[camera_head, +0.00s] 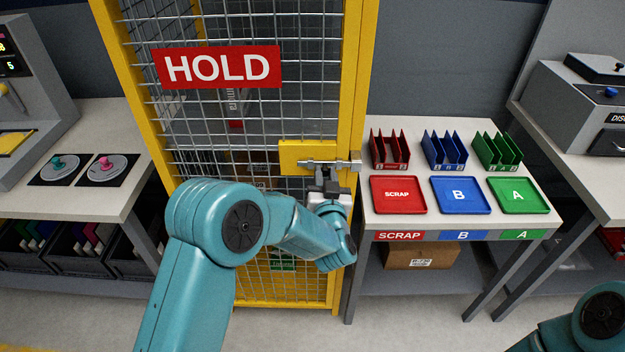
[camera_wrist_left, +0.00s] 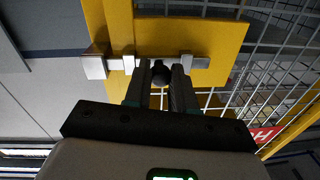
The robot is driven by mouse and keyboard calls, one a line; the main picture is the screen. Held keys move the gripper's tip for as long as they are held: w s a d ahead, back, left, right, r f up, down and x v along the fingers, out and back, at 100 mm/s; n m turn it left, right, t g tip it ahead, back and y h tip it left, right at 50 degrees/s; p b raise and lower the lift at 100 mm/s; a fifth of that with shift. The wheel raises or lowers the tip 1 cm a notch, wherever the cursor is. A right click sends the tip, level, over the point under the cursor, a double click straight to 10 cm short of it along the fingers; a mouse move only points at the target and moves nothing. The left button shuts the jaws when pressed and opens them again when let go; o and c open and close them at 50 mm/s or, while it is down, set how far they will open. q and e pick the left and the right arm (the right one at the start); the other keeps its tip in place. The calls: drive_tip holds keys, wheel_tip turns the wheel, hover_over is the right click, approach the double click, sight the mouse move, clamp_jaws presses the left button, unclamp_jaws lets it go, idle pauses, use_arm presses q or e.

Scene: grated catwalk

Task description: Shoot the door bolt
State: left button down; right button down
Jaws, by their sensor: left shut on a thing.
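The door bolt (camera_head: 312,162) is a grey metal bar on a yellow plate (camera_head: 292,152) at the right side of the yellow mesh door. Its keeper (camera_head: 355,161) sits on the door post to the right. My left gripper (camera_head: 326,178) is shut on the bolt's knob from below. In the left wrist view, the dark round knob (camera_wrist_left: 160,72) is between the fingers, with the bolt bar (camera_wrist_left: 197,62) behind them and the keeper (camera_wrist_left: 94,65) to the left. The bar reaches toward the keeper; I cannot tell how far it enters. My right gripper is out of view.
A red HOLD sign (camera_head: 218,67) hangs on the mesh. To the right, a table (camera_head: 470,223) carries red, blue and green trays and racks. A bench (camera_head: 105,195) with two dials stands left. My right arm shows at the bottom right corner.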

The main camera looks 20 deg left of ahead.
use_arm(q)
drive_tip(key=shift+d, duration=0.3)
drive_tip(key=shift+a, duration=0.15)
drive_tip(key=c, duration=0.9)
unclamp_jaws()
drive_tip(key=shift+d, duration=0.25)
drive_tip(key=shift+a, duration=0.1)
drive_tip(key=shift+a, duration=0.1)
drive_tip(key=shift+s, duration=0.15)
drive_tip(key=b+v, duration=0.3)
drive_tip(key=v, duration=1.3)
